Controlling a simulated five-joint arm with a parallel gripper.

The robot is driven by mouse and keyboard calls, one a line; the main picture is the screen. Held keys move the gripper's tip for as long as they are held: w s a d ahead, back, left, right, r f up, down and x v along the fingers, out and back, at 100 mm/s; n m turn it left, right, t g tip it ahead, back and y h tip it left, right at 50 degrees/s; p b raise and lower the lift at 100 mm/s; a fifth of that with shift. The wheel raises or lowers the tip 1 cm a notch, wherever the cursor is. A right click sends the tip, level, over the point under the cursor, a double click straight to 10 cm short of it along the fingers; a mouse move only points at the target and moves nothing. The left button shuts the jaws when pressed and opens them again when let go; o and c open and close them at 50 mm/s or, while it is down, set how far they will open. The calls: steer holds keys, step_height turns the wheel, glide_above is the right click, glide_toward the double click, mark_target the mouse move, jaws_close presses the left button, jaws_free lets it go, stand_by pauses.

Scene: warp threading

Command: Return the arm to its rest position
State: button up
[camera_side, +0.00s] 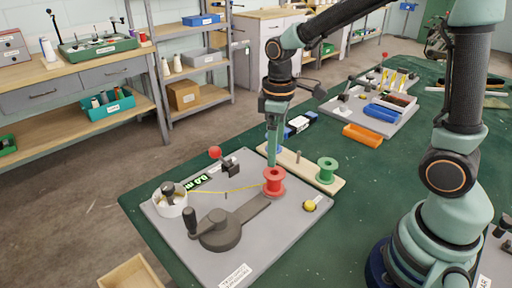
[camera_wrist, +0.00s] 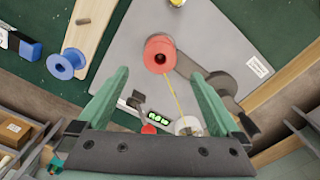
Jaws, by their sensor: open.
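My gripper (camera_side: 272,158) points down just above and behind the red spool (camera_side: 274,182) in the side view. In the wrist view its green fingers (camera_wrist: 156,72) are spread wide and empty, with the red spool (camera_wrist: 160,52) beyond and between the tips. The red spool stands upright on the grey plate (camera_side: 240,258). A yellow thread (camera_side: 232,190) runs from it to the white round part (camera_side: 172,202).
A wooden strip (camera_side: 312,172) behind the plate bears a green spool (camera_side: 327,170), a bare peg (camera_side: 298,157) and a blue spool (camera_wrist: 67,64). A crank (camera_side: 216,228) and a red-knobbed lever (camera_side: 215,152) rise from the plate. An orange tray (camera_side: 362,136) lies farther back.

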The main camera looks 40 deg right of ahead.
steer(key=s+d+r+m+t, duration=0.2)
steer(key=s+r+m+t, duration=0.3)
steer(key=r, duration=0.5)
steer(key=shift+s+m+t, duration=0.3)
steer(key=shift+s+m, duration=0.2)
steer(key=shift+s, duration=0.75)
steer(key=shift+c, duration=0.3)
